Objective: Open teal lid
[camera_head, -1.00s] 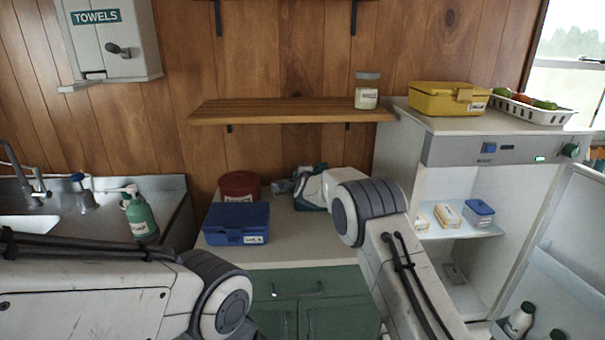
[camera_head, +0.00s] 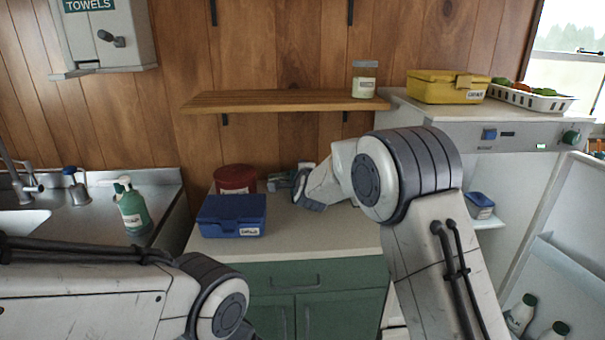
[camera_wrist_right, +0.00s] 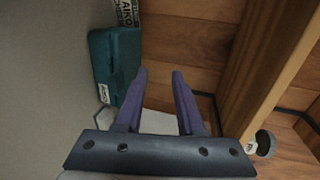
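A dark teal box (camera_wrist_right: 116,62) with a white label shows in the right wrist view, left of my fingers and beside a pale surface. Which part of it is the lid I cannot tell. My right gripper (camera_wrist_right: 159,74) has its two fingers apart with nothing gripped between them, and the teal box lies outside them, beyond the left finger. In the head view my right arm reaches over the counter, and its wrist hides the area where the teal box stands. My left gripper is out of view; only my left arm shows.
A blue box (camera_head: 232,216) and a round red container (camera_head: 236,179) stand on the counter (camera_head: 310,243). A wooden shelf (camera_head: 285,101) hangs above, holding a jar (camera_head: 365,86). The open fridge, topped by a yellow box (camera_head: 445,87), is at right. A green bottle (camera_head: 133,210) stands by the sink.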

